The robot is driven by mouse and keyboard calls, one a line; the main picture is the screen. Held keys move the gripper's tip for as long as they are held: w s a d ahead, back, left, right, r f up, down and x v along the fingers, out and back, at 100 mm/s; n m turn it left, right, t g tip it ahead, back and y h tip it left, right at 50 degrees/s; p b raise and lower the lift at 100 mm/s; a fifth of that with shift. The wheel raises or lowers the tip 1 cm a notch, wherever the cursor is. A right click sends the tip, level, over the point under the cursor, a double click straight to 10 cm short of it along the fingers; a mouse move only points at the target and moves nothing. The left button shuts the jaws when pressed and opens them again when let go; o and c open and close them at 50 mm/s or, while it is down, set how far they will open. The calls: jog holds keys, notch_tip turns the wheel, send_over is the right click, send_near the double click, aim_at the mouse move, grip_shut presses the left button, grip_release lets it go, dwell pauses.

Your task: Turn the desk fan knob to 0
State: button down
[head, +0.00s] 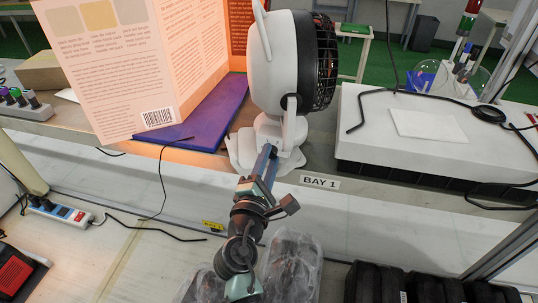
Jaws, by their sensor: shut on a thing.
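The white desk fan (275,70) stands on the bench at upper middle, its black grille (325,62) facing right. Its white base (243,150) rests on the bench behind the BAY 1 label. My arm reaches up from the bottom, and my gripper (270,150) is at the front of the fan's base, shut on the fan knob. The knob itself is hidden by the gripper, so its setting cannot be read.
A white box-like unit (430,140) with black cables lies to the right. A power strip (58,210) is at lower left. Black cases (425,288) and clear plastic-wrapped items (292,268) are in front.

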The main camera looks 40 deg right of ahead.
jog(key=shift+n, duration=0.4)
jog(key=c, duration=0.6)
grip_release()
jog(key=shift+f, duration=0.15)
jog(key=shift+s+f, duration=0.1)
jog(key=shift+s, duration=0.05)
